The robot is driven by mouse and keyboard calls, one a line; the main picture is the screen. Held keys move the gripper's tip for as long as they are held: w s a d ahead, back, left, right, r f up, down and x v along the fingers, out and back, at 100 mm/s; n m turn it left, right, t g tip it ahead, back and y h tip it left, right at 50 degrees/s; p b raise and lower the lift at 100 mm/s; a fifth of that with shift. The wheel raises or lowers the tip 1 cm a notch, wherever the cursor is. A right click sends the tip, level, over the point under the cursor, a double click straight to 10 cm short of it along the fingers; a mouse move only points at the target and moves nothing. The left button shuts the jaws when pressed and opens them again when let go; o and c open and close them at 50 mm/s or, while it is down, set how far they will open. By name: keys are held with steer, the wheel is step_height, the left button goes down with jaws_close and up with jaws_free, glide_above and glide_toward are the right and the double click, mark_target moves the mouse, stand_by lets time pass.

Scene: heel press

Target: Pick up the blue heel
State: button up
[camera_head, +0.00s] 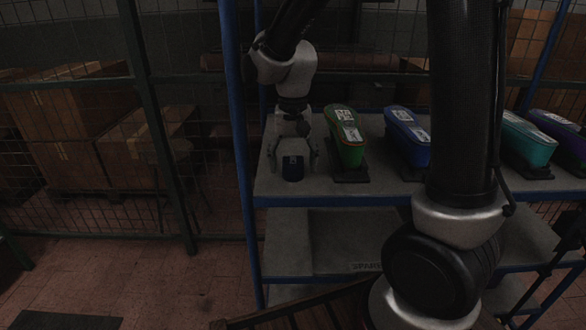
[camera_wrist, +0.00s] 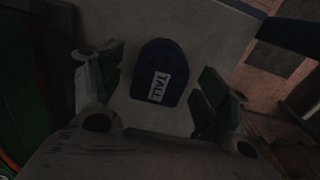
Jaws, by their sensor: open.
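The blue heel (camera_head: 292,168) is a small dark blue block on the left end of the rack's top shelf. In the wrist view the blue heel (camera_wrist: 158,73) has a rounded far end and a white label reading "TALL". My gripper (camera_head: 295,152) is above it, pointing down. In the wrist view my gripper (camera_wrist: 160,85) is open and empty, with one finger on each side of the heel and a visible gap on both sides. I cannot tell exactly how high the fingertips are over the shelf.
A green shoe-shaped piece (camera_head: 346,138) on a black base stands just right of my gripper. A blue one (camera_head: 408,138), a teal one (camera_head: 527,140) and a purple one (camera_head: 560,135) stand farther right. A blue rack post (camera_head: 238,130) rises at the shelf's left edge.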

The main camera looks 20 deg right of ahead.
steer(key=shift+f, duration=0.4)
steer(key=c, duration=1.2)
steer(key=shift+o, duration=0.2)
steer(key=shift+r, duration=0.1)
